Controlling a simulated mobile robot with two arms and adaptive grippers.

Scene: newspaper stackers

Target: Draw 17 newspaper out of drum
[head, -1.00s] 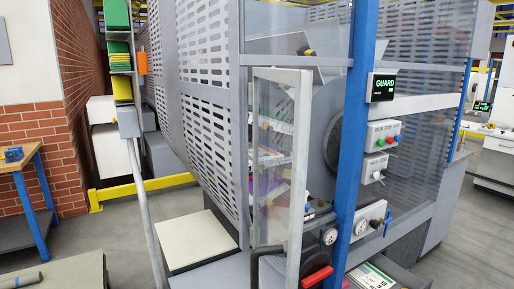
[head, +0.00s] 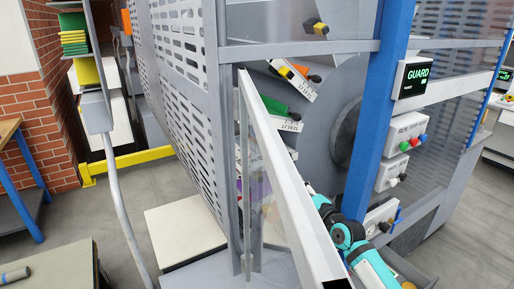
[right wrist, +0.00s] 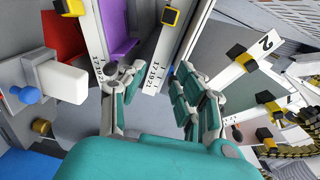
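The drum (head: 345,130) is a grey disc inside the guarded machine, with white-labelled, coloured holders around it. In the right wrist view, my right gripper (right wrist: 160,74) has its teal and white fingers spread apart. A white strip printed with what looks like 17 1921 (right wrist: 155,62) lies between or just beyond the fingertips. I cannot tell whether they touch it. A similar strip (right wrist: 98,66) and a purple sheet (right wrist: 120,28) are just left of it. In the head view, my teal right arm reaches in from the bottom right; its gripper is hidden behind the door frame. My left gripper is not in view.
A clear door with a white frame (head: 283,155) slants across the opening, close to my right arm. A blue post (head: 380,110) carries the GUARD display (head: 413,77) and button boxes (head: 404,133). Yellow-and-black clips (right wrist: 237,52) crowd the drum. A yellow floor rail (head: 130,161) stands left.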

